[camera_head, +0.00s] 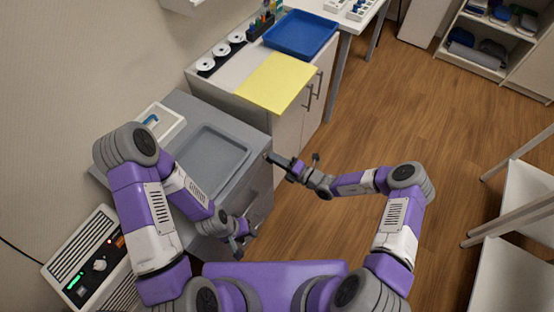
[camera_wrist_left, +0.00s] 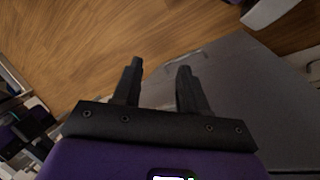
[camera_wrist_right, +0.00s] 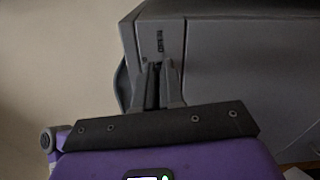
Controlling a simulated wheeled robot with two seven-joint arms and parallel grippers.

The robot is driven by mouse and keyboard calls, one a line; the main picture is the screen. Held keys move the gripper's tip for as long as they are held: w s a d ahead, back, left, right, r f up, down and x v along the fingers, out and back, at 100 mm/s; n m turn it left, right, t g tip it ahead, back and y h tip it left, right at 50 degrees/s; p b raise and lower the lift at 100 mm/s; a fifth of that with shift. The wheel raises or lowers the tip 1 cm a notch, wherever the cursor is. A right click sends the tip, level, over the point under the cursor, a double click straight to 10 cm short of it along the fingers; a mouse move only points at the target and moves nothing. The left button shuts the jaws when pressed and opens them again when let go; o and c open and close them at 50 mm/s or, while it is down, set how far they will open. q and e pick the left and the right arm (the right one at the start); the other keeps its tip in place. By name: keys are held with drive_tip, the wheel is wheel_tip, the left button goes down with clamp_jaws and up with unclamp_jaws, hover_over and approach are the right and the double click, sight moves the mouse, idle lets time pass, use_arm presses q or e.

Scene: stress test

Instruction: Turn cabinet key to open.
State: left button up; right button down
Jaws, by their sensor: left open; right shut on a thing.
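The grey cabinet (camera_head: 262,140) stands left of centre in the head view, and its front fills much of the right wrist view (camera_wrist_right: 250,75). My right gripper (camera_head: 268,157) reaches the upper far part of the cabinet's front. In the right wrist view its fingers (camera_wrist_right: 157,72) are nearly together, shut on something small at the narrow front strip. The key itself is hidden between the fingers, so its angle cannot be told. My left gripper (camera_head: 248,241) is low by the cabinet's near end. In the left wrist view its fingers (camera_wrist_left: 160,66) are apart with nothing between them.
A grey tray (camera_head: 212,160) and a small white bin (camera_head: 160,122) sit on the cabinet top. Beyond is a counter with a yellow mat (camera_head: 277,82) and a blue tray (camera_head: 300,33). A white device (camera_head: 85,262) is at lower left. Wooden floor (camera_head: 400,110) is open to the right.

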drive_tip(key=shift+w+a+m, duration=0.1)
drive_tip(key=shift+a+m, duration=0.05)
drive_tip(key=shift+m, duration=0.45)
drive_tip(key=shift+r+m, duration=0.1)
drive_tip(key=shift+m, duration=0.2)
drive_tip(key=c, duration=1.2)
unclamp_jaws()
drive_tip(key=shift+a, duration=0.1)
drive_tip(key=shift+c, duration=0.2)
drive_tip(key=shift+d, duration=0.25)
drive_tip(key=p+v, duration=0.1)
drive_tip(key=v, duration=0.6)
drive_tip(key=shift+s, duration=0.2)
